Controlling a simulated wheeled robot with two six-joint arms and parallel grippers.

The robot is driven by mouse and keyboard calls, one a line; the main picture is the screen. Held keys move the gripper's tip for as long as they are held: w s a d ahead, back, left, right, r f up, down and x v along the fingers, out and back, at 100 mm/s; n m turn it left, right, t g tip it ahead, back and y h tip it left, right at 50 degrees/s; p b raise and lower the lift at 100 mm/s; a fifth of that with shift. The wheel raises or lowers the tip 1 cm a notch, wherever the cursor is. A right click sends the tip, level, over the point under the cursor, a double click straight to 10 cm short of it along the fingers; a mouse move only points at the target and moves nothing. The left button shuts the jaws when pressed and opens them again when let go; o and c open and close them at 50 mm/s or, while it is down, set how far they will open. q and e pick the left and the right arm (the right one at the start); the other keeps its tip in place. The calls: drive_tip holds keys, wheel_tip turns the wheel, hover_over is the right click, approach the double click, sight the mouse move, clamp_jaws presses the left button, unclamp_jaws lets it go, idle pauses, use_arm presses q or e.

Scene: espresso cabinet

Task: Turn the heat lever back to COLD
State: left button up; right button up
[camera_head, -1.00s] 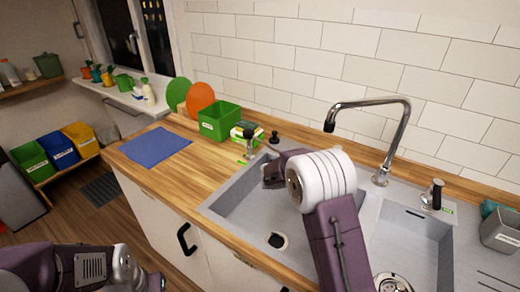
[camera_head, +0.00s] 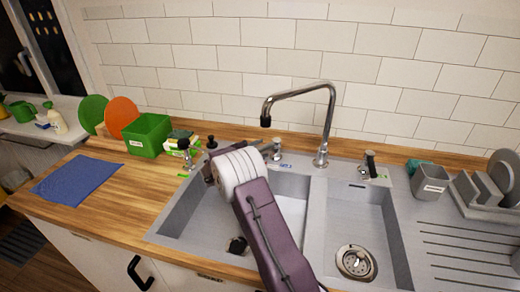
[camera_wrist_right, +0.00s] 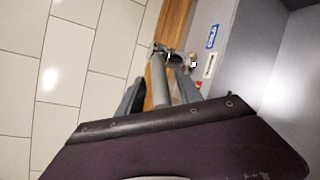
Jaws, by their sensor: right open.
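The heat lever (camera_head: 277,151) is a chrome valve on the sink's back rim, left of the tap, with its handle reaching left. A small blue label (camera_head: 286,166) lies beside it. In the right wrist view the lever's grey handle (camera_wrist_right: 160,92) lies between the two fingers of my right gripper (camera_wrist_right: 161,78), which is open. I cannot tell whether a finger touches it. The blue COLD label (camera_wrist_right: 212,36) and a red mark (camera_wrist_right: 198,84) show to the right of the lever. In the head view my white wrist hides most of this gripper. My left gripper is out of view.
The tall curved tap (camera_head: 322,130) stands just right of the lever. Another valve (camera_head: 369,165) is further right, and a green box (camera_head: 149,135) stands at the left. A grey cup (camera_head: 429,182) and dish rack (camera_head: 485,192) stand right. The tiled wall is close behind.

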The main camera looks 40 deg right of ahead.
drive_tip(key=shift+d, duration=0.25)
clamp_jaws()
drive_tip(key=shift+f, duration=0.1)
idle(1.2)
